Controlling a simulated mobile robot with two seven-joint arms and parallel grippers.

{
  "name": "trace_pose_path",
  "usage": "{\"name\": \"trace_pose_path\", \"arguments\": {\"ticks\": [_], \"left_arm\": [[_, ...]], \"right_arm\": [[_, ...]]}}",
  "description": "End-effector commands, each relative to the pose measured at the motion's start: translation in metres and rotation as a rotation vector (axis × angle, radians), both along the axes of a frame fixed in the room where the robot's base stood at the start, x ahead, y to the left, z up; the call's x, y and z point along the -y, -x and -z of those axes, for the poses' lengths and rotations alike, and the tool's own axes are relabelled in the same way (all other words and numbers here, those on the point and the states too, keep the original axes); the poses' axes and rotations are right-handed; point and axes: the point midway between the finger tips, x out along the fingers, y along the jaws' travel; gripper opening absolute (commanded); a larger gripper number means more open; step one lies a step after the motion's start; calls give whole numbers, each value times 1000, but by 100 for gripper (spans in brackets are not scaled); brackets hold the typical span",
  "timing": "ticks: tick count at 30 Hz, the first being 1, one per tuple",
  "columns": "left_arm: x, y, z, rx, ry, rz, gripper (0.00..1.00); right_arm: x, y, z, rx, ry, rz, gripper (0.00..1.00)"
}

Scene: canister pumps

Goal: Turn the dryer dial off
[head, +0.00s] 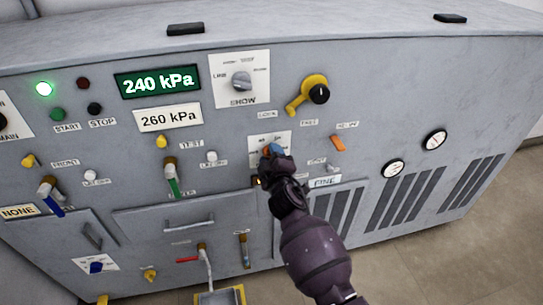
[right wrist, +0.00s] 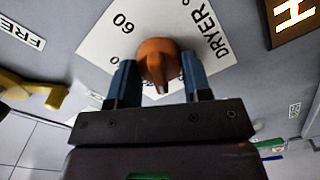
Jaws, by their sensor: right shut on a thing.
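The dryer dial (right wrist: 157,55) is an orange knob with a ridge on a white plate (right wrist: 100,38) marked "DRYER" and "60". In the right wrist view its ridge points down toward my gripper. My right gripper (right wrist: 160,78) has its blue fingers on either side of the knob and is shut on it. In the head view the gripper (head: 271,151) reaches the panel from below and covers most of the dial. Part of the white plate (head: 283,137) shows above it. My left gripper is not in view.
Close to the dial are a yellow lever with a black knob (head: 318,94), an orange switch (head: 338,143) and a grey rotary knob (head: 241,81). A green-handled lever (head: 172,180) stands to the left. The green display (head: 158,83) reads 240 kPa. A green lamp (head: 44,89) is lit.

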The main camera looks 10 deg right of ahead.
Motion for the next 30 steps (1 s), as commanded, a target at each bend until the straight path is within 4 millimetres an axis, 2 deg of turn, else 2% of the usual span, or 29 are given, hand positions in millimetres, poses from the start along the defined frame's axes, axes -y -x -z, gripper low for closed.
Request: {"name": "trace_pose_path", "arguments": {"ticks": [6, 15, 30], "left_arm": [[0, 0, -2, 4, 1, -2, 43], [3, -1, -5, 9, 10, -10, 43], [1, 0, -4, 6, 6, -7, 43]], "right_arm": [[0, 0, 0, 1, 200, -1, 21], [0, 0, 0, 0, 410, 0, 21], [-1, 0, 1, -1, 535, 0, 21]]}}
